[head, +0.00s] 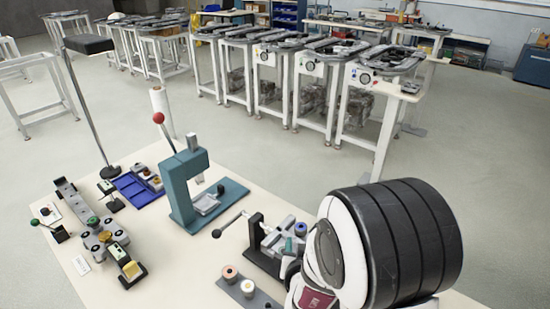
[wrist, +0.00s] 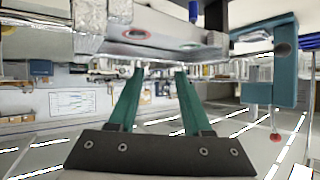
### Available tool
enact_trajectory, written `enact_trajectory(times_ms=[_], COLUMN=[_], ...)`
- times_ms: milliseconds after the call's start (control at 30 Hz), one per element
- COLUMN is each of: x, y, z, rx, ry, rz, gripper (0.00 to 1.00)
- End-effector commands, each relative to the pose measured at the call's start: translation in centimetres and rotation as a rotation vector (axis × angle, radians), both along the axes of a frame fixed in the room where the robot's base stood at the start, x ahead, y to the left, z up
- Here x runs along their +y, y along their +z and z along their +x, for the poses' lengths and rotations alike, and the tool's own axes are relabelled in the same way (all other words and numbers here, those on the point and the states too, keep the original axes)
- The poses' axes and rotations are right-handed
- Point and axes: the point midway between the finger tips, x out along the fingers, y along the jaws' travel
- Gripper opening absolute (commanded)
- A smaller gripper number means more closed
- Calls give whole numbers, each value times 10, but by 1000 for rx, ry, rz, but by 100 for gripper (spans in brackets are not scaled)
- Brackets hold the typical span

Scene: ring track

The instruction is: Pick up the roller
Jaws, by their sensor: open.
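I cannot tell for certain which part is the roller. Two small round parts, one copper-brown (head: 230,272) and one white (head: 247,287), stand on a grey plate (head: 268,301) at the table's front in the head view. More small round parts (head: 147,174) sit in or by a blue tray (head: 133,187). In the wrist view my gripper (wrist: 159,69) has two teal fingers held apart, with nothing visible between them. A silver block (wrist: 150,40) with round red-rimmed marks lies beyond the fingertips. In the head view my arm covers the front right, and the gripper is mostly hidden.
A teal press (head: 183,190) with a red-knobbed lever stands mid-table; it also shows in the wrist view (wrist: 270,65). A black-and-silver clamp fixture (head: 265,250) is beside my arm. A grey ring-shaped fixture (head: 103,238) and a lamp post (head: 85,100) are on the left.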

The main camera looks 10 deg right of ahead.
Motion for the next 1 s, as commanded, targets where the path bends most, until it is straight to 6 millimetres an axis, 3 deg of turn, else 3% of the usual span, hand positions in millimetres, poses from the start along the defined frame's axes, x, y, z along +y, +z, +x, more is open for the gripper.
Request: enact_trajectory(times_ms=[233,500,767,1000], x=[-6,-13,-13,-13], y=[-4,-18,-19,-19], z=[15,52,55,55], rx=[-104,-107,-106,-106], ry=[18,18,20,21], rz=[-113,-113,-113,-113], gripper=[49,49,49,6])
